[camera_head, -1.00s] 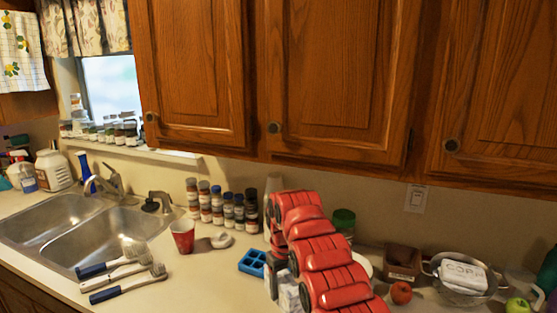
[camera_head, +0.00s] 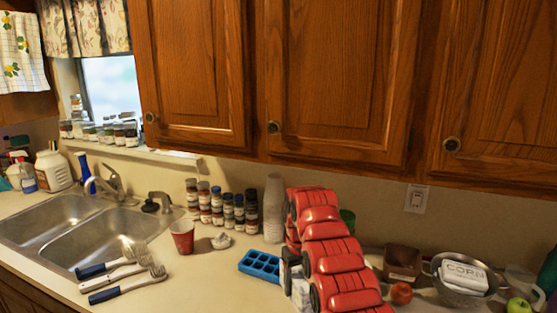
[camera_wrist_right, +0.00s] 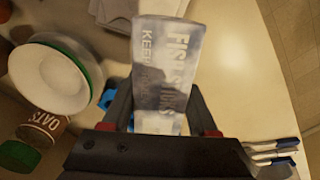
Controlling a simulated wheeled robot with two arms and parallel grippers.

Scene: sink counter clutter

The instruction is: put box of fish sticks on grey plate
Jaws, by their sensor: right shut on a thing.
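The box of fish sticks (camera_wrist_right: 163,70) is pale grey-white with large lettering in the right wrist view. My right gripper (camera_wrist_right: 160,108) is shut on it, with a dark finger on each side. In the head view a pale patch (camera_head: 300,289) beside my red right arm is probably this box, mostly hidden. A round pale grey-white dish with a green rim (camera_wrist_right: 48,72) lies left of the gripper in the wrist view, apart from the box; it may be the grey plate. I cannot make out a plate in the head view. My left gripper is not in view.
A blue ice tray (camera_head: 260,265), stacked cups (camera_head: 273,210) and spice jars (camera_head: 217,208) stand left of my arm. An oats jar (camera_wrist_right: 43,128) is near the dish. A colander (camera_head: 461,296) holds a corn box (camera_head: 464,273) at right. Brushes (camera_head: 125,278) lie by the sink.

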